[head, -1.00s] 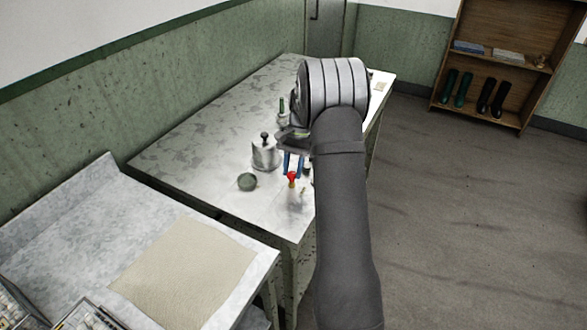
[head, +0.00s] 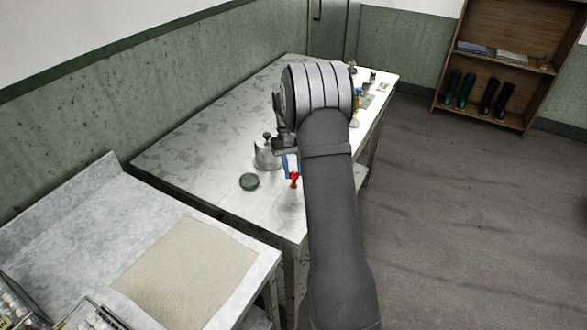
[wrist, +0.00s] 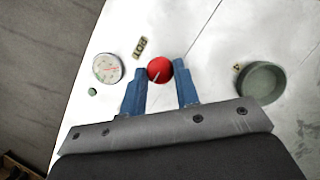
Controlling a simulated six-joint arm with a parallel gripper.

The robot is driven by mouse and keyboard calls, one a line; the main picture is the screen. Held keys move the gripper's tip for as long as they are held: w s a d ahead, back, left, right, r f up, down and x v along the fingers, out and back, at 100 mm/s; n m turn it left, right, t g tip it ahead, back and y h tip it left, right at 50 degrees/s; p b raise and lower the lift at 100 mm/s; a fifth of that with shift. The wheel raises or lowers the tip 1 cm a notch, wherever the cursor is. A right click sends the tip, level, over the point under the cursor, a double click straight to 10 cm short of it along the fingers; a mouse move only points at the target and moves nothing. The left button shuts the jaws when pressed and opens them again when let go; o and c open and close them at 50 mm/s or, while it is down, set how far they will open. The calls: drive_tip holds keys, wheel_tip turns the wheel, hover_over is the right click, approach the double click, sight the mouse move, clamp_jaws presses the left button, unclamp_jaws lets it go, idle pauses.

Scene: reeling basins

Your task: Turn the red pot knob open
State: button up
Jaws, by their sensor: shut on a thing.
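The red pot knob (wrist: 159,70) is round, with a pale pointer line across it, and sits on the white bench top. It also shows in the head view (head: 294,178), low on the bench by the front corner. My gripper (wrist: 161,73) has its two blue fingers on either side of the knob and is shut on it. A tag reading POT (wrist: 140,47) lies just beyond the knob. In the head view my arm and wrist hide part of the bench around the gripper.
A round white dial (wrist: 107,68) and a small green piece (wrist: 92,92) are left of the knob. A green dish (wrist: 262,82) is to the right. A grey-white lidded pot (head: 267,152) stands behind the gripper. The bench's left part is clear.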

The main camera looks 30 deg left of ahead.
idle(0.4)
drive_tip(key=o, duration=1)
drive_tip(key=v, duration=1.7)
drive_tip(key=shift+a+r, duration=0.1)
drive_tip(key=shift+r, duration=0.1)
drive_tip(key=shift+f, duration=0.1)
drive_tip(key=x, duration=1.7)
drive_tip(key=shift+f, duration=0.15)
